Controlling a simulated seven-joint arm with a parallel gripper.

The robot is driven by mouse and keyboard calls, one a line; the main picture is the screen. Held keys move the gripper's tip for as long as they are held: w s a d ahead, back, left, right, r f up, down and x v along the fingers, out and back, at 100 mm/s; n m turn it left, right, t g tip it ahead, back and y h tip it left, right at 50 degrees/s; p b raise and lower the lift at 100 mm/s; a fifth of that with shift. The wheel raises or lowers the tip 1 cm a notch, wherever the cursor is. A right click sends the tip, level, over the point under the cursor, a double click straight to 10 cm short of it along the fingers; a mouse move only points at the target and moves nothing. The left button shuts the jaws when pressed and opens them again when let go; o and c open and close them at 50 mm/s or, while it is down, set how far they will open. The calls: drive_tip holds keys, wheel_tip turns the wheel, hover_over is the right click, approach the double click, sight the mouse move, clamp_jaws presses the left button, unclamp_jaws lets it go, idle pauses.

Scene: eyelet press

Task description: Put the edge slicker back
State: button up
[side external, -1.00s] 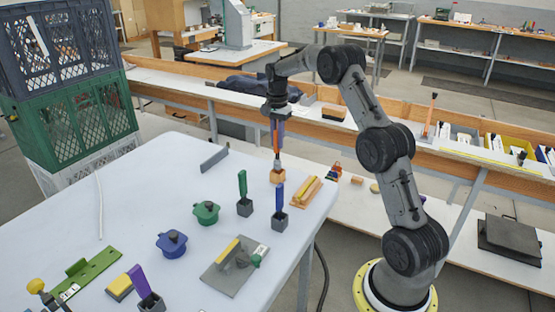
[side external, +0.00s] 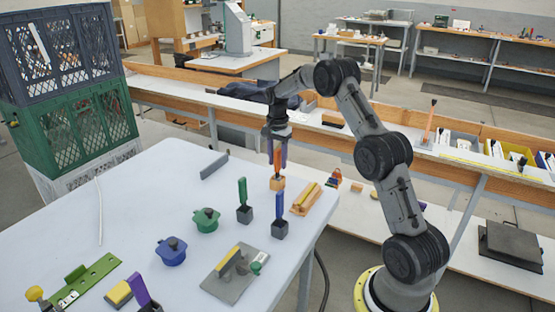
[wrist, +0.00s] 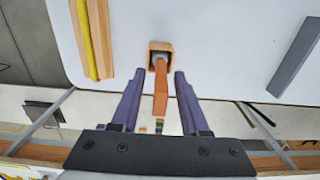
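The edge slicker, which I take to be the orange-handled tool (side external: 278,161), stands upright in a small orange block (side external: 277,184) near the table's far right edge. In the wrist view its handle (wrist: 160,98) rises from the block (wrist: 160,47), with a grey part at the opening. My gripper (side external: 277,161) is above the block, pointing down around the handle. In the wrist view its two purple fingers (wrist: 159,75) stand apart, with a visible gap on each side of the handle. How deep the tool sits inside the block is hidden.
A wooden piece with a yellow strip (side external: 306,199) lies close right of the block. Blue (side external: 279,207) and green (side external: 242,190) tools stand in dark blocks nearby. A grey bar (side external: 214,166) lies left. The white table (side external: 135,205) is clear at left centre.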

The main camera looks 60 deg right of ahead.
wheel_tip(320, 180, up, 12)
drive_tip(key=s+a+r+n+t, duration=0.1)
drive_tip(key=s+a+r+n, duration=0.45)
drive_tip(key=a, duration=0.45)
drive_tip(key=s+a+r+n+t, duration=0.2)
drive_tip(key=s+a+r+n, duration=0.3)
drive_tip(key=a, duration=0.5)
drive_tip(key=s+a+f+n+t, duration=0.1)
drive_tip(key=s+a+f+n, duration=0.1)
drive_tip(key=s+a, duration=0.3)
drive_tip(key=s+a+f+n+t, duration=0.1)
drive_tip(key=s+a+f+n, duration=0.2)
drive_tip(key=s, duration=1)
drive_tip(key=shift+s+a+f+n+t, duration=0.2)
drive_tip(key=shift+s+a+n+t, duration=0.1)
drive_tip(key=shift+a+n, duration=0.85)
